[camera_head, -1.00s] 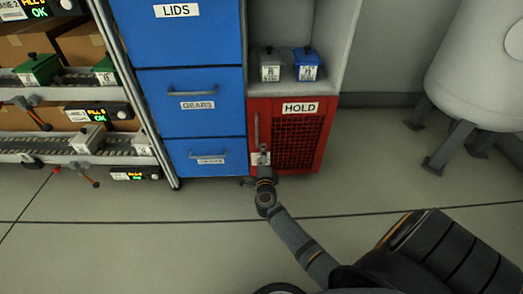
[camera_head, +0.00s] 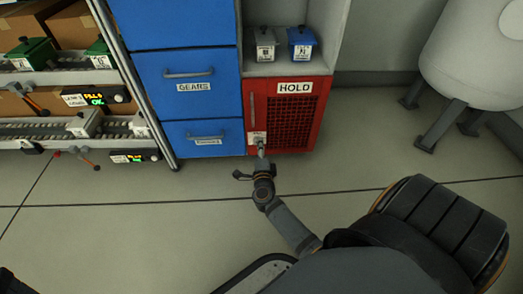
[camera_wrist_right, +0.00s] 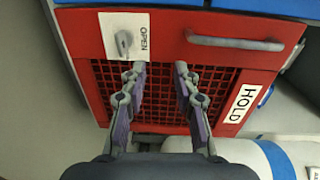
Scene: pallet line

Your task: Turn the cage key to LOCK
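The red cage (camera_head: 313,85) with a mesh door and a HOLD sign stands below an open shelf; it also fills much of the right wrist view (camera_wrist_right: 222,20). The cage key (camera_wrist_right: 124,42) is a small grey key on a white plate (camera_wrist_right: 143,20) with the word OPEN; no LOCK mark is readable. In the head view the plate (camera_head: 252,138) is small and partly covered. My right gripper (camera_head: 261,160) is just below and in front of the plate. In the wrist view its fingers (camera_wrist_right: 158,72) are apart and empty, beside the key over the mesh. My left gripper is not in view.
Blue drawers (camera_head: 190,88) stand left of the cage, beside a rack (camera_head: 125,85) with levers and lit displays. A grey box (camera_head: 265,45) and a blue box (camera_head: 301,43) sit on the shelf above. A white tank (camera_head: 475,60) stands at right. The floor between is clear.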

